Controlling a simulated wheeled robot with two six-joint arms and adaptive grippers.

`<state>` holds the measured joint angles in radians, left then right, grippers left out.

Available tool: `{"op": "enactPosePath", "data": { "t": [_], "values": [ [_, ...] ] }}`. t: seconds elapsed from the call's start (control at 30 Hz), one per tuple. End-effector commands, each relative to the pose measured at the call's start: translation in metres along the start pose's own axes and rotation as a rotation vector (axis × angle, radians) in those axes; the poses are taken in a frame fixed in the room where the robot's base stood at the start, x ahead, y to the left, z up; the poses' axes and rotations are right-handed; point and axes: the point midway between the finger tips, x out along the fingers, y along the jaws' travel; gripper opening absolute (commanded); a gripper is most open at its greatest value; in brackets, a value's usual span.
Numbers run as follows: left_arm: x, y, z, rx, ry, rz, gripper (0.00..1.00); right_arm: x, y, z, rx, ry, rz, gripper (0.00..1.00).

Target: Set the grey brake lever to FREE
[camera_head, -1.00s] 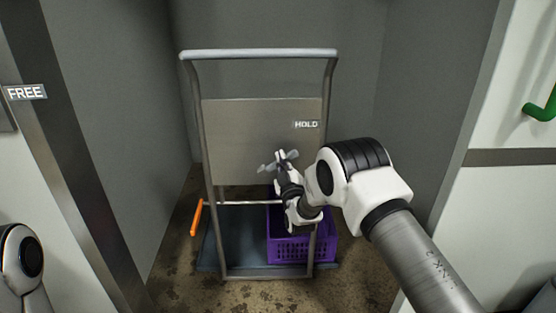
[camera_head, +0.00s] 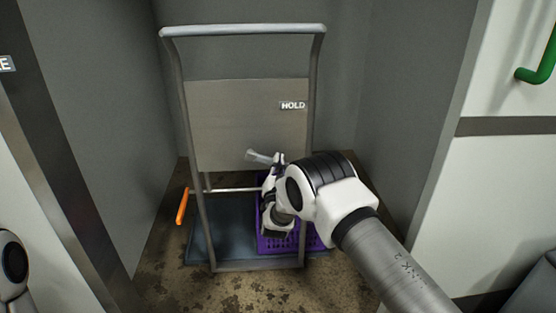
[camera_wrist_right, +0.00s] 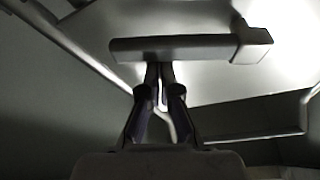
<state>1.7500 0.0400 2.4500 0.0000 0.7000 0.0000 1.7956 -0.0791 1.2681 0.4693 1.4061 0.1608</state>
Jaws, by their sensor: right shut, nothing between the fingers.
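The grey brake lever (camera_head: 261,156) sticks out at the lower right of the trolley's (camera_head: 240,125) panel, below the white HOLD label (camera_head: 293,105). In the right wrist view the lever (camera_wrist_right: 180,48) is a grey bar lying nearly level, with a thicker block at its right end. My right gripper (camera_head: 277,160) is at the lever and partly hides it. In the right wrist view its fingers (camera_wrist_right: 160,72) are shut with nothing between them, tips at the bar's lower edge; I cannot tell if they touch. My left gripper is out of view.
A purple crate (camera_head: 264,244) stands on the trolley's dark deck, partly behind my right arm. An orange handle (camera_head: 182,206) hangs at the trolley's left. Grey walls enclose the trolley. A green handle (camera_head: 538,76) is at the far right. A cut-off sign ending in E (camera_head: 6,63) shows at left.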

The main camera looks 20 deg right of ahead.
Motion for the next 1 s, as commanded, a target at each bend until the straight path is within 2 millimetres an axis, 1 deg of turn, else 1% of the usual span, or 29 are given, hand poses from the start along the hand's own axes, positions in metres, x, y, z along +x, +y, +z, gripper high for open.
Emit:
{"op": "enactPosePath", "data": {
  "t": [0.03, 0.23, 0.53, 1.0],
  "values": [
    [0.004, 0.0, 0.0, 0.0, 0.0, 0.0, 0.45, -0.002, 0.001, 0.005, 0.034, -0.001, 0.011, 0.0],
    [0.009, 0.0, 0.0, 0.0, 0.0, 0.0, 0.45, -0.006, 0.003, 0.016, 0.168, -0.001, 0.058, 0.0],
    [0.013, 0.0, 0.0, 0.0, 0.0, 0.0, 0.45, -0.009, 0.002, 0.024, 0.167, -0.002, 0.058, 0.0],
    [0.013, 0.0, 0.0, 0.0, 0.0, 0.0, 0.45, -0.01, 0.002, 0.027, 0.164, -0.007, 0.057, 0.0]
  ]
}}
